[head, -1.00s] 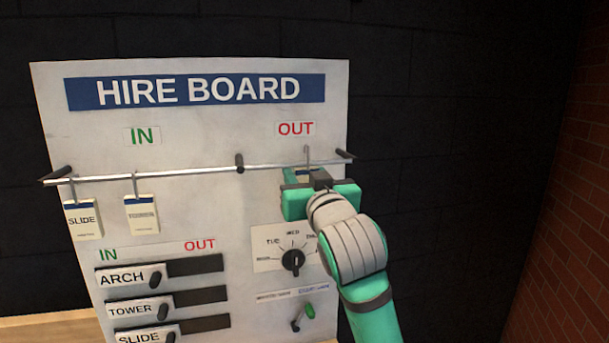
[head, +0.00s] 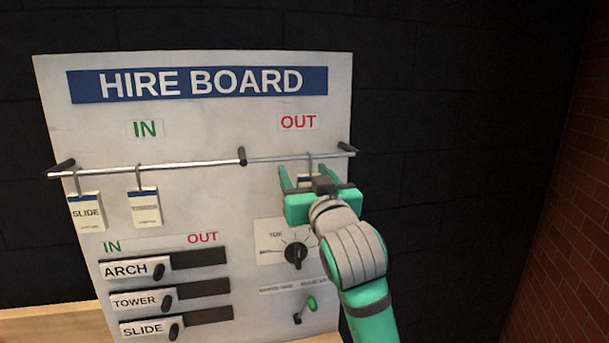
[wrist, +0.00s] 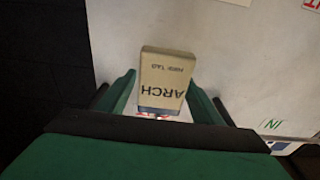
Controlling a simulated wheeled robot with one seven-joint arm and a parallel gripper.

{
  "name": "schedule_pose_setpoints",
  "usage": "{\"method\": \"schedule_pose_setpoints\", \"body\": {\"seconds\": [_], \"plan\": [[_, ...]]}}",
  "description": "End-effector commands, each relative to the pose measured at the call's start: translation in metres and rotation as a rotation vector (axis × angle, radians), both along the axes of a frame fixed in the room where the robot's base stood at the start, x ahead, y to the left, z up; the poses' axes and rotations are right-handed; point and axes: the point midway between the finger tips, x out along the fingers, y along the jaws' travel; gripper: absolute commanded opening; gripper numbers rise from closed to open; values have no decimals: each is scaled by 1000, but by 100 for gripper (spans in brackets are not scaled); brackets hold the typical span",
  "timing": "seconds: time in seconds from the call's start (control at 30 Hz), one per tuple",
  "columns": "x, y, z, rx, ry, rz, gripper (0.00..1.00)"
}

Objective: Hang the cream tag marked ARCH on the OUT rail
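The cream ARCH tag (wrist: 165,75) hangs by its hook on the OUT rail (head: 276,159), right of the black divider. In the head view the tag (head: 305,181) is mostly hidden behind my gripper, but its hook shows over the rail. My gripper (head: 304,169) is open around the tag, one finger on each side. In the wrist view a gap shows between the tag and each finger of my gripper (wrist: 160,82). The lettering appears upside down there.
The SLIDE tag (head: 86,212) and TOWER tag (head: 145,208) hang on the IN rail (head: 195,163). Below are the ARCH, TOWER and SLIDE sliders, a dial (head: 296,254) and a green-tipped switch (head: 309,305). The dark wall right of the board is clear.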

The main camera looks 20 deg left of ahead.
Motion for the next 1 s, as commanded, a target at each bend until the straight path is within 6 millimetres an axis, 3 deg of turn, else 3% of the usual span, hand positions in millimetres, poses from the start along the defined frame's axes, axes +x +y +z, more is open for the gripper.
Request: {"method": "schedule_pose_setpoints", "body": {"seconds": [0.37,0.7,1.0], "plan": [[-10,-7,-1,1,0,-1,60],[-60,-42,-8,1,-2,-1,60],[-87,-59,-12,1,-1,-1,60]]}}
